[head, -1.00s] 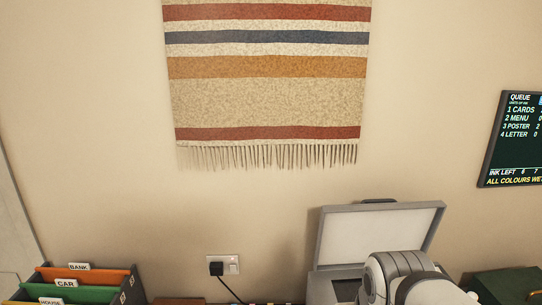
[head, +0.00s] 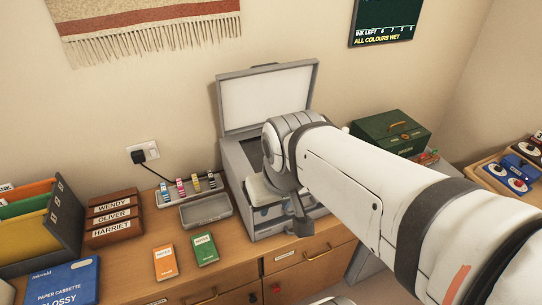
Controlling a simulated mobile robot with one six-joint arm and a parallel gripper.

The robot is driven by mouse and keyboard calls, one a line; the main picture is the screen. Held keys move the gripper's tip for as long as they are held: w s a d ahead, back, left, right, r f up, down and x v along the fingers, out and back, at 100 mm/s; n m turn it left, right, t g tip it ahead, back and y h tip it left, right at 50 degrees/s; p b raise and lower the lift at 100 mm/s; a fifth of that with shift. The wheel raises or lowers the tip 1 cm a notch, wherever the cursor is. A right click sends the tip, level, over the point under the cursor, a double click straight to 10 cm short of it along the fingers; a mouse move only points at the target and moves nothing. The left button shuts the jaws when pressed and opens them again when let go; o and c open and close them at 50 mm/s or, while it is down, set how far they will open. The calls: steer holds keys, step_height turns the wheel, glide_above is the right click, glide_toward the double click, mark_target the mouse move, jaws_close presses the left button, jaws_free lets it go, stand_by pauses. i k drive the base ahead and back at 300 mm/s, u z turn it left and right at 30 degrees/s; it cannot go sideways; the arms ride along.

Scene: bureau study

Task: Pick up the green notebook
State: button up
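The green notebook (head: 205,249) lies on the wooden desk top, near its front edge. An orange notebook (head: 165,262) lies just to its left, with a small gap between them. My gripper (head: 299,226) hangs in front of the grey printer, to the right of the green notebook and apart from it. Only a dark part of the gripper shows below my arm's wrist, so its fingers cannot be made out clearly.
A grey printer (head: 232,160) with its lid up stands behind my arm. A grey tray (head: 206,211) and ink bottles (head: 190,186) sit behind the notebooks. Wooden name trays (head: 112,219), a blue paper box (head: 62,284) and a file holder (head: 62,230) are at left. A green box (head: 392,134) is at right.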

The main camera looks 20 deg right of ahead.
mark_target(206, 252)
steer(key=z, duration=1.45)
steer(key=k, duration=1.95)
steer(key=u, duration=0.45)
steer(key=i, duration=1.5)
steer(key=u, duration=0.05)
